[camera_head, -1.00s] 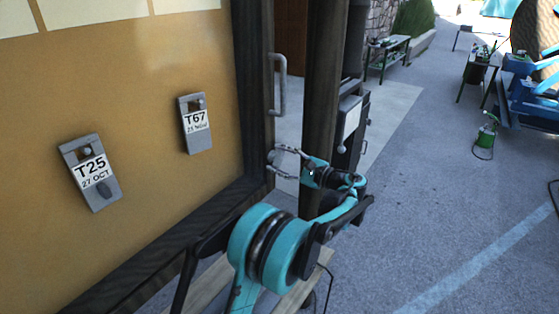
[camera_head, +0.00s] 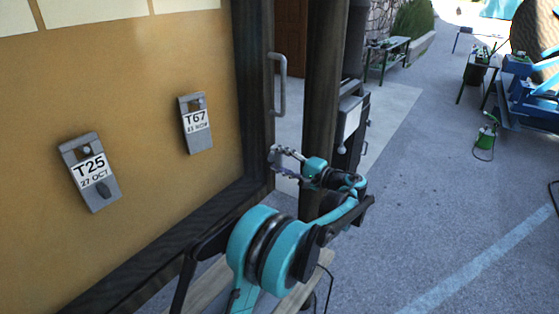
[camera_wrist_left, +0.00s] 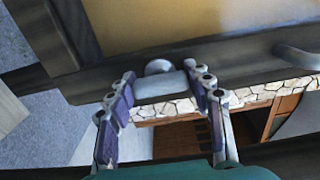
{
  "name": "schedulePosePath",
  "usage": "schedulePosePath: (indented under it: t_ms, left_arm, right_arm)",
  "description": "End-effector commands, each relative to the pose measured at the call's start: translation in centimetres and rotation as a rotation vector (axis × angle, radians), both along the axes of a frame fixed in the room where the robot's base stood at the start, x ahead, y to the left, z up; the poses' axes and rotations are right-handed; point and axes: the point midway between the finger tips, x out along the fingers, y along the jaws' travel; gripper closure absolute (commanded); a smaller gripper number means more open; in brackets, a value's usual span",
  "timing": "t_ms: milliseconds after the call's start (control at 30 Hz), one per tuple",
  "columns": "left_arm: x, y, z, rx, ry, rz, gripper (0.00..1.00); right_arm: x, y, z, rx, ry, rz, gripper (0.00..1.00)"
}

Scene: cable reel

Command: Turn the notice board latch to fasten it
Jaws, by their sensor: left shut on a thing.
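The notice board (camera_head: 140,60) stands at the left of the head view with a dark wooden frame (camera_head: 257,110). The latch (camera_wrist_left: 162,84) is a small silver piece with a rounded knob on the frame's edge, seen in the left wrist view. My left gripper (camera_wrist_left: 162,78) has one finger on each side of the latch and is shut on it. In the head view the left gripper (camera_head: 277,162) is at the outer edge of the frame, below the handle, and its fingers mostly hide the latch. My right gripper is not in view.
A metal handle (camera_head: 281,85) sticks out from the frame above the gripper. A dark post (camera_head: 322,110) stands close behind my left arm. Two tagged grey holders, T25 (camera_head: 90,175) and T67 (camera_head: 196,125), hang on the board. The pavement at the right is mostly open.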

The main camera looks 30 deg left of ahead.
Motion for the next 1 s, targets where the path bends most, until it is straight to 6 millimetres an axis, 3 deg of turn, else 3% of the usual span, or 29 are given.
schedulePosePath:
  t_ms: [467, 500, 567, 867, 1000]
  left_arm:
    - [0.0, 0.0, -0.1, -0.002, -0.016, 0.001, 0.78]
    - [0.0, 0.0, -0.1, -0.002, -0.016, 0.001, 0.44]
    - [0.0, 0.0, -0.1, -0.002, -0.015, 0.001, 0.28]
    - [0.0, 0.0, 0.0, -0.002, -0.014, 0.0, 0.28]
    - [0.0, -1.0, 0.0, -0.002, -0.014, -0.001, 0.28]
  right_arm:
    - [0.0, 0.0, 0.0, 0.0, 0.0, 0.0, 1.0]
    - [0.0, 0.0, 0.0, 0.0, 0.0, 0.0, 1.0]
    - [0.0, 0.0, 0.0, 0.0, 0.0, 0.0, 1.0]
    - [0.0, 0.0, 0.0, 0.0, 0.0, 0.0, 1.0]
    - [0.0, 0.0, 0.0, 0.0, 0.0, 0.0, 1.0]
